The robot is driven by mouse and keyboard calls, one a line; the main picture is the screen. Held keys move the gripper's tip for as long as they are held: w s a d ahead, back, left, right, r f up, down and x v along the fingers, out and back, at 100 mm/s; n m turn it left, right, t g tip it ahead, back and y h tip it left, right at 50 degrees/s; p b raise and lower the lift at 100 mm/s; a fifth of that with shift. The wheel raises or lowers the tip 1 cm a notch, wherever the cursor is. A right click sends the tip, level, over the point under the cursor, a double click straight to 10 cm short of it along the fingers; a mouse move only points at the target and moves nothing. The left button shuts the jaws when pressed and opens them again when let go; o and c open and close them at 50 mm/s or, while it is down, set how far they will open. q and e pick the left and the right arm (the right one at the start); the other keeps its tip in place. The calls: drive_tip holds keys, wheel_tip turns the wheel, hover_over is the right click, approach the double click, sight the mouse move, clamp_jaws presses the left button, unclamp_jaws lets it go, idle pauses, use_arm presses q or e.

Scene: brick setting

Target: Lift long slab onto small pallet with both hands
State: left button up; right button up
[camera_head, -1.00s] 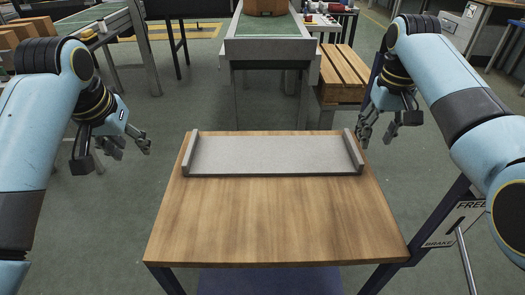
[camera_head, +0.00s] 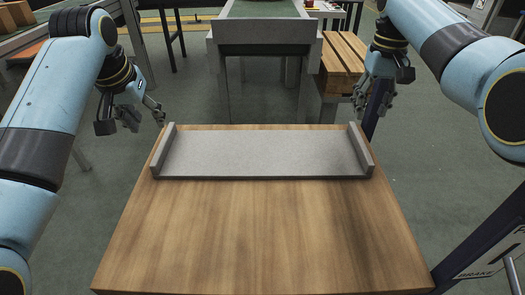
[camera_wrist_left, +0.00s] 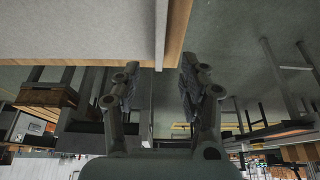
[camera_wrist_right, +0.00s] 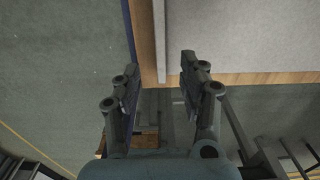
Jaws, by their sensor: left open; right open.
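The long slab (camera_head: 265,153) is grey with a raised lip at each short end. It lies flat across the far part of a wooden table (camera_head: 260,230). My left gripper (camera_head: 148,118) is open and empty, just off the slab's left end. In the left wrist view, the left lip (camera_wrist_left: 161,30) lines up with the gap between its fingers (camera_wrist_left: 160,85). My right gripper (camera_head: 364,108) is open and empty by the slab's right end. The right lip (camera_wrist_right: 160,35) lines up between its fingers (camera_wrist_right: 160,80) in the right wrist view. I cannot identify a small pallet for certain.
A slatted wooden stand (camera_head: 343,62) is behind the table at right. A conveyor end (camera_head: 265,32) stands at the back centre. The near half of the tabletop is bare. Open green floor (camera_head: 415,150) shows to the right.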

sight(163, 142)
use_arm(q)
drive_tip(key=x, duration=1)
drive_tip(key=shift+s+f, duration=0.1)
use_arm(e)
wheel_tip(163, 142, down, 10)
drive_tip(key=shift+f, duration=0.1)
use_arm(q)
clamp_jaws()
use_arm(e)
clamp_jaws()
use_arm(q)
drive_tip(key=shift+r, duration=0.25)
use_arm(e)
drive_tip(key=shift+w+r, duration=0.1)
drive_tip(key=shift+r, duration=0.15)
